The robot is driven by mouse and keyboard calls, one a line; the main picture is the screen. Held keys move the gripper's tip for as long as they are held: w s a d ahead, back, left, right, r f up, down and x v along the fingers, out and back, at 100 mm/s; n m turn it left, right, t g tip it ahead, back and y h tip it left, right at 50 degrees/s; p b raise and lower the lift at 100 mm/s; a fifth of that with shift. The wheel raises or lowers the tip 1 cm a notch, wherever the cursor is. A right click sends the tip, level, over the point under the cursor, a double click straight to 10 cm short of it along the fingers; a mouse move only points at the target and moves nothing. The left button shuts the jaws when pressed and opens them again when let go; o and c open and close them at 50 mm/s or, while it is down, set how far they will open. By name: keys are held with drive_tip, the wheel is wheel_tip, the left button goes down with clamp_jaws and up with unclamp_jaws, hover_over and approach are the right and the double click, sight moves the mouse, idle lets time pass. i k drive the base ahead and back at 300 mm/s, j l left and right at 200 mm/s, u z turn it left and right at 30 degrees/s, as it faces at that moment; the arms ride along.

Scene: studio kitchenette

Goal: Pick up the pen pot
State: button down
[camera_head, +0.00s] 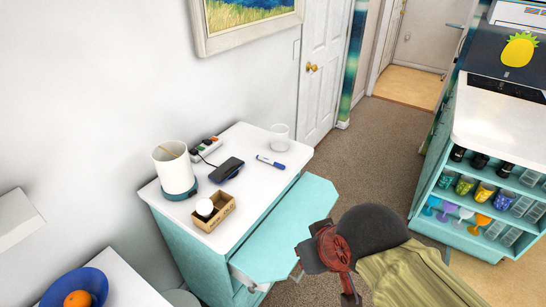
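A small white cup (279,137), which looks like the pen pot, stands upright at the back right of the white dresser top (245,190). I see no pens in it. My gripper (324,286) is at the bottom centre, in front of the dresser and well apart from the cup. Its fingers look spread, with nothing seen between them. My arm hides part of the floor and the dresser's front.
A white cylinder on a teal base (174,170), a wooden box (214,212) with a white ball, a black device (227,169), a power strip (205,148) and a blue marker (270,162) share the top. A teal panel (285,230) juts from the dresser's front. Carpet lies right.

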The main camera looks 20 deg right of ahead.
sight(279, 132)
drive_tip(key=i+l, duration=0.8)
drive_tip(key=l, duration=0.2)
